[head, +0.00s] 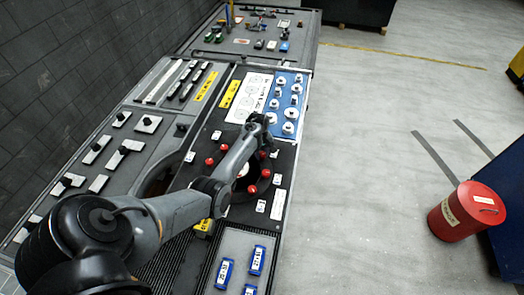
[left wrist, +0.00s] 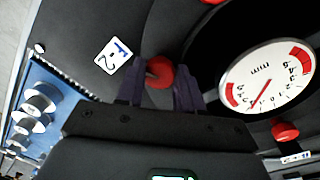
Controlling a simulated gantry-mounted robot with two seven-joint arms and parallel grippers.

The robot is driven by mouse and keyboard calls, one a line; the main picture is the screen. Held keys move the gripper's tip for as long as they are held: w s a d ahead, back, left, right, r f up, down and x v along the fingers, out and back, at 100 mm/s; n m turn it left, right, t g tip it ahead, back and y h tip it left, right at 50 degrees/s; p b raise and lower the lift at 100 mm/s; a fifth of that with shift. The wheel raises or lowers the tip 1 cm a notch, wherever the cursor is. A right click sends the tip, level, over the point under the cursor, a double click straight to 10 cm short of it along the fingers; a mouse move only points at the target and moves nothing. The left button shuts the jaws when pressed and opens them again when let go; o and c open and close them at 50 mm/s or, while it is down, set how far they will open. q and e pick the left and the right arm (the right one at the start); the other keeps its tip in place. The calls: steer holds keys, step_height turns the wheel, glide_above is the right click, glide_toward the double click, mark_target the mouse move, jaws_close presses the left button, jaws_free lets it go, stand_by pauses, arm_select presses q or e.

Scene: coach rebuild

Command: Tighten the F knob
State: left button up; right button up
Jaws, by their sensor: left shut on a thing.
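My left gripper (head: 263,122) is over the dark panel. In the left wrist view its two dark fingers (left wrist: 160,88) are shut on a red knob (left wrist: 160,72). A white label (left wrist: 112,55) reading "F-2" lies beside this knob. A white dial gauge (left wrist: 268,78) marked "mm", with red bands at its scale ends, is on its other side. In the head view the gripper and arm hide the held knob and much of the dial. My right gripper is not in view.
Another red knob (left wrist: 285,130) is near the dial, and more red knobs (head: 209,161) show on the panel. A blue board (head: 287,102) with white round parts adjoins it. Blue blocks (head: 225,273) lie on a tray nearby. A red bin (head: 466,211) stands on the open floor.

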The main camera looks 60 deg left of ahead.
arm_select(q)
steer(key=m+p, duration=0.1)
steer(key=m, duration=0.2)
steer(key=shift+r, duration=0.15)
steer(key=m+p, duration=0.1)
steer(key=m, duration=0.2)
steer(key=shift+a+m, duration=0.1)
steer(key=shift+m, duration=0.2)
steer(key=m, duration=0.3)
steer(key=shift+m+h, duration=0.3)
steer(key=shift+m+g, duration=0.4)
steer(key=shift+m, duration=1.9)
steer(key=o, duration=1)
steer(key=shift+o, duration=0.2)
